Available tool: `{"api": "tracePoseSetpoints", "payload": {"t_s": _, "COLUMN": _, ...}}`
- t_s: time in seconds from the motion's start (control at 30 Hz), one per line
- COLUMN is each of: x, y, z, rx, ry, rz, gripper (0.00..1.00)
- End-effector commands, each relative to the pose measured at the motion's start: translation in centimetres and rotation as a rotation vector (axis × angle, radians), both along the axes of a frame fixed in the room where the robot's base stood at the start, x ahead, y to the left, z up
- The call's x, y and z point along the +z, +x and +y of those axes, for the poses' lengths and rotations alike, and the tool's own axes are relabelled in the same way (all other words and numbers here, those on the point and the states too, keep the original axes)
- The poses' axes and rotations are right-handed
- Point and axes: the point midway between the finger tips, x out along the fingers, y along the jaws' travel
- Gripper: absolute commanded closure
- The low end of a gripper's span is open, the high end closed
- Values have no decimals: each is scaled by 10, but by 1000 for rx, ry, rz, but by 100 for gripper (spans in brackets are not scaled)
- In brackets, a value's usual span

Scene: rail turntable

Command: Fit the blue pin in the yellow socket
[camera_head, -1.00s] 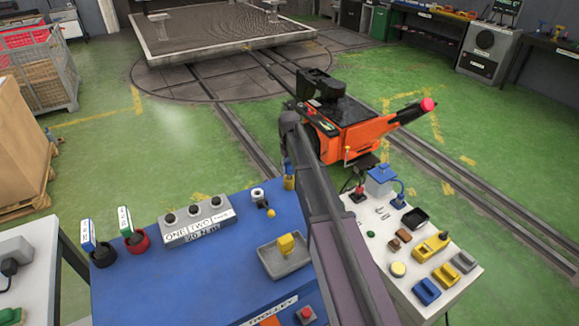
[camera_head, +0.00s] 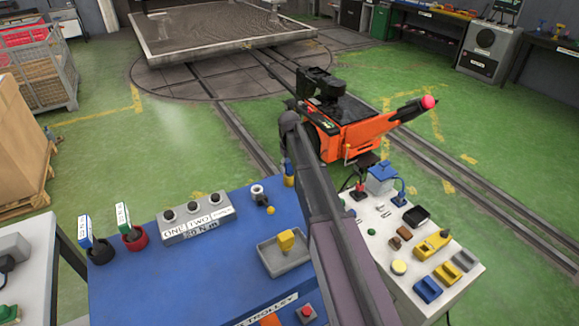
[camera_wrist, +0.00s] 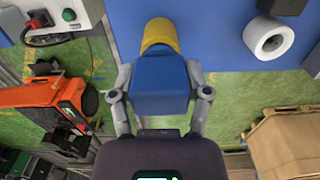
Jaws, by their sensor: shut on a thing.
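The blue pin (camera_wrist: 160,85) is between the two fingers of my gripper (camera_wrist: 160,95) in the wrist view, held from both sides. The yellow socket (camera_wrist: 160,36) shows directly beyond the pin, in line with it, and the pin hides part of it. In the head view the pin (camera_head: 287,167) is upright above the yellow socket (camera_head: 289,182) at the far edge of the blue trolley top (camera_head: 215,275). The two look touching or nearly so; I cannot tell whether the pin is inside. My arm hides most of the gripper there.
A white roll-like part (camera_head: 258,194), a grey tray (camera_head: 268,259) with a yellow block, and a button box (camera_head: 197,218) stand on the trolley. A white table (camera_head: 452,289) with several small parts is right. An orange machine (camera_head: 350,137) stands beyond.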

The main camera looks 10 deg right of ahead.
Motion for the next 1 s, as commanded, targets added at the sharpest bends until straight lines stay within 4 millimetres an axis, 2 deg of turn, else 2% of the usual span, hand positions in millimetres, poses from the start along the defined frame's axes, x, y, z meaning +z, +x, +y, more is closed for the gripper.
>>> {"api": "tracePoseSetpoints", "payload": {"t_s": 0.67, "x": -13, "y": 0, "z": 0, "rx": 0, "ry": 0, "rz": 0, "gripper": 95}}
{"api": "tracePoseSetpoints", "payload": {"t_s": 0.7, "x": -13, "y": 0, "z": 0, "rx": 0, "ry": 0, "rz": 0, "gripper": 35}}
{"api": "tracePoseSetpoints", "payload": {"t_s": 0.8, "x": -12, "y": 0, "z": 0, "rx": 0, "ry": 0, "rz": 0, "gripper": 5}}
{"api": "tracePoseSetpoints", "payload": {"t_s": 0.83, "x": -12, "y": 0, "z": 0, "rx": 0, "ry": 0, "rz": 0, "gripper": 0}}
{"api": "tracePoseSetpoints", "payload": {"t_s": 1.0, "x": -12, "y": 0, "z": 0, "rx": 0, "ry": 0, "rz": 0, "gripper": 0}}
